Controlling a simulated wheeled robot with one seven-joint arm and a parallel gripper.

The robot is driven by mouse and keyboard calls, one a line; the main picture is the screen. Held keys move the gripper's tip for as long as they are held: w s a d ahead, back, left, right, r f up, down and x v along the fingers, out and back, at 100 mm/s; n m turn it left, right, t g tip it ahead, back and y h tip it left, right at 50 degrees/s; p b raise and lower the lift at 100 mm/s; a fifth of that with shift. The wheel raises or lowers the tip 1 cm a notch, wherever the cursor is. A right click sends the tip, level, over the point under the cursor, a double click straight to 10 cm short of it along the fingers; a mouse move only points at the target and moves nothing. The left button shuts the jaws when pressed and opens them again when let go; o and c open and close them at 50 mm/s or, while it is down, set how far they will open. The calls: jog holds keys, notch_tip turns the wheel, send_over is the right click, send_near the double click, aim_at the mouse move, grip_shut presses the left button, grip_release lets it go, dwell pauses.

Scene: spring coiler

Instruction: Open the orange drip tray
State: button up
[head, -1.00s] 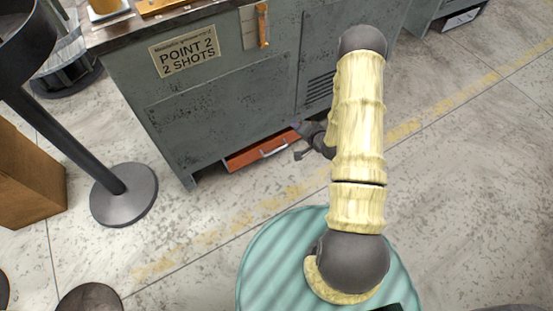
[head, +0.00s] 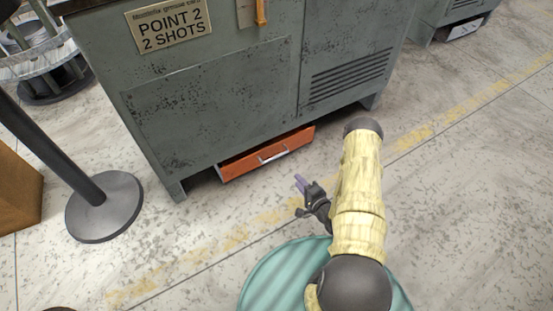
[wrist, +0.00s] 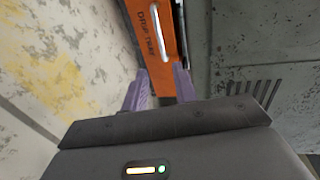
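The orange drip tray (head: 245,164) sits low under the grey cabinet, with its front face and silver handle (head: 273,153) showing. In the wrist view the tray (wrist: 150,42) carries the words "DRIP TRAY", and its pale handle (wrist: 159,35) lies beyond the fingers. My gripper (head: 301,183) is in front of the tray, to the lower right of the handle and apart from it. In the wrist view my gripper (wrist: 161,84) has its two purple fingers spread with nothing between them. I cannot tell how far the tray is pulled out.
The grey cabinet (head: 210,108) stands over the tray, with vents on its right side. A dark post on a round base (head: 104,207) stands to the left, near a brown box (head: 18,190).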

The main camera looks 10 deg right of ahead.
jog(key=b, duration=1.1)
send_near(277, 156)
jog(key=x, duration=1)
jog(key=shift+a+f, duration=0.1)
jog(key=shift+f, duration=0.25)
grip_shut()
